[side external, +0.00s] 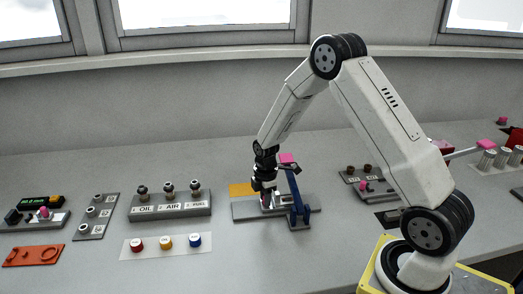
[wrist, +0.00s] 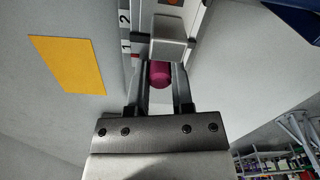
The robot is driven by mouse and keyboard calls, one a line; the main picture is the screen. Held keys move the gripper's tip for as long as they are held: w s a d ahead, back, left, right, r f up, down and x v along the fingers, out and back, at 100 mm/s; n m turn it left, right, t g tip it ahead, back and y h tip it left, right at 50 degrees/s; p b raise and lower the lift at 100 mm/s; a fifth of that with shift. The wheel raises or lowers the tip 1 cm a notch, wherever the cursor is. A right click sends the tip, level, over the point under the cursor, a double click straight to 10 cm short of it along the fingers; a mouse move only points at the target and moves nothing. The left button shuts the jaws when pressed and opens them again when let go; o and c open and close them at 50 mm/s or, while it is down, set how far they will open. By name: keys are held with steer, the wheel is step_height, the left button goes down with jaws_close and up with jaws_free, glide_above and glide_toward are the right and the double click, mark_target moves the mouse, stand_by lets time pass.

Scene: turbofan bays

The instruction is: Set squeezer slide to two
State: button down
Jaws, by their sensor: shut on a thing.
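The squeezer stands on a grey plate (side external: 245,211) in the side view, with a dark blue lever frame (side external: 298,205) and a pink-topped handle (side external: 287,158). My gripper (side external: 266,200) points down over the plate, just left of the blue frame. In the wrist view my gripper (wrist: 161,80) is shut on a magenta knob (wrist: 160,74), held between its two fingers. A grey block (wrist: 172,42) lies just beyond the knob. A scale strip with the marks 1 and 2 (wrist: 125,18) runs to its left. The knob appears beside the 1 end, but its exact setting cannot be told.
A yellow-orange patch (wrist: 67,64) lies left of the slide. The OIL and AIR switch panel (side external: 170,204) and a panel of coloured buttons (side external: 166,244) stand to the left. Another small panel (side external: 372,185) stands to the right. The counter in front is clear.

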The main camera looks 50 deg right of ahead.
mark_target(276, 193)
steer(key=shift+s+d, duration=1.15)
steer(key=shift+d, duration=0.05)
steer(key=shift+c, duration=2.4)
jaws_free()
steer(key=shift+s, duration=0.1)
steer(key=shift+a+f, duration=0.1)
steer(key=shift+r, duration=4.05)
